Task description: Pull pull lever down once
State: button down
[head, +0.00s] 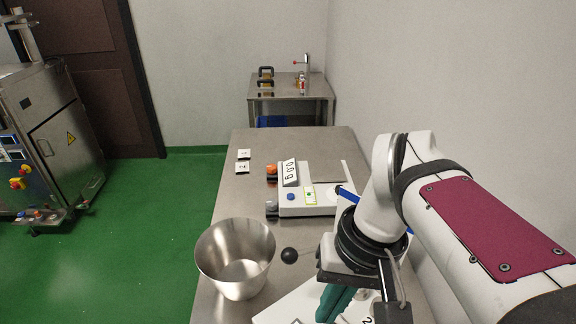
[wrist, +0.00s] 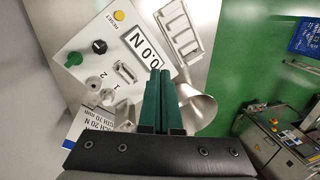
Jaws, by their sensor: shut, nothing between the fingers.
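A black ball knob on a thin rod (head: 289,256), which looks like the pull lever, sticks out to the left beside the steel bowl's rim in the head view. I cannot make it out in the wrist view. My gripper (head: 329,312) has green fingers and points down over a white panel (head: 285,311), to the right of and nearer than the knob. In the wrist view my gripper (wrist: 160,73) is shut and empty, its fingers side by side. They overlap the lower edge of the force display (wrist: 146,54), which reads 0.0 N.
A steel bowl (head: 212,262) stands left of the knob. A white scale (head: 312,209) sits farther back on the steel table (head: 240,138). The wrist view shows a yellow reset button (wrist: 119,15), a black knob (wrist: 99,47) and a green knob (wrist: 74,59). The table's back left is mostly clear.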

aim_at(292, 251)
jog(key=w+r+n, duration=0.3)
jog(key=w+r, duration=0.1)
jog(key=w, duration=0.3)
jog(key=w+d+r+n+y, duration=0.1)
jog(key=w+r+n, duration=0.3)
jog(key=w, duration=0.4)
jog(key=shift+d+r+n+t, duration=0.15)
jog(key=shift+r+n+t, duration=0.05)
jog(key=shift+n+t, duration=0.1)
jog(key=x, duration=1.4)
